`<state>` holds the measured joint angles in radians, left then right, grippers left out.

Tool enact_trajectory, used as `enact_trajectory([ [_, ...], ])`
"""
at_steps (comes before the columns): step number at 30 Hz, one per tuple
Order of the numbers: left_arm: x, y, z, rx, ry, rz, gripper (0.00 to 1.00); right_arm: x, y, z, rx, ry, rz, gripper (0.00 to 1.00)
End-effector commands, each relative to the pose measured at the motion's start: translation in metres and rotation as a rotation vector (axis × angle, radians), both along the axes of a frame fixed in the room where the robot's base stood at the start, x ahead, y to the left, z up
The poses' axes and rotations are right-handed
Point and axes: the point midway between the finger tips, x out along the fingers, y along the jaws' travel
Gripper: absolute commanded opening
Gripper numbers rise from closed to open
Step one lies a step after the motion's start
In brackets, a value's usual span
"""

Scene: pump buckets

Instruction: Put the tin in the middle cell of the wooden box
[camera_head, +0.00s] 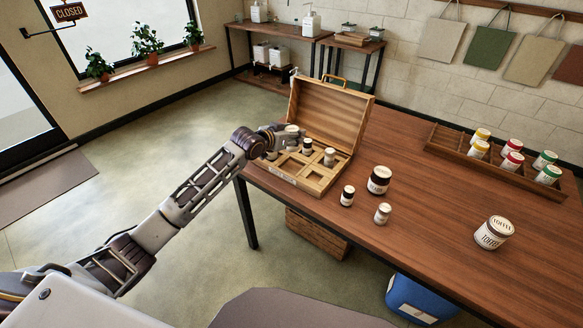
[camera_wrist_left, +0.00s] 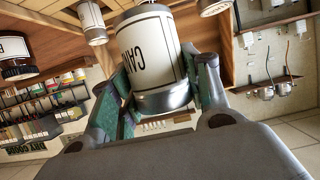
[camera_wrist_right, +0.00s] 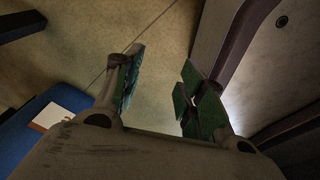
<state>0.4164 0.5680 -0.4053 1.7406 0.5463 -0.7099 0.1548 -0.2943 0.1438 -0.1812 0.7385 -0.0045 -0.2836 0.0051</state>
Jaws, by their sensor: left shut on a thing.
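The tin (camera_wrist_left: 152,60), with a white label reading "CAN…" and a metal rim, is held between the fingers of my left gripper (camera_wrist_left: 160,88). In the head view my left gripper (camera_head: 283,137) is over the left part of the open wooden box (camera_head: 290,183), and the tin (camera_head: 292,130) shows small at its fingertips. The box stands on the table's left end with its lid raised. Small jars (camera_head: 330,156) (camera_head: 307,145) stand in some of its cells. The arm and gripper partly hide the left cells. My right gripper (camera_wrist_right: 160,90) is open and empty, away from the box.
A dark jar (camera_head: 378,180), a small dark jar (camera_head: 347,196), a small pale jar (camera_head: 382,213) and a toffee tin (camera_head: 493,232) stand on the table (camera_head: 420,220). A wooden rack (camera_head: 500,174) holds several coloured-lid tins. A blue bucket (camera_head: 420,297) is below the front edge.

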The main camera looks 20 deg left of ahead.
Motion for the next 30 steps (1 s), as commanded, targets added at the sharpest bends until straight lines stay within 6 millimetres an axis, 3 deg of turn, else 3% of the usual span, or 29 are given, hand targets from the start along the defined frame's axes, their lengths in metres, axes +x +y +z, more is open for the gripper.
enact_trajectory([
  [16,0.0,0.0,-0.058,-0.001,0.002,-0.001,0.21,0.009,0.003,0.0,0.003,-0.01,0.0,0.4],
  [30,0.0,0.0,-0.064,0.0,0.0,-0.001,0.21,0.012,0.007,0.0,0.007,-0.013,-0.001,0.4],
])
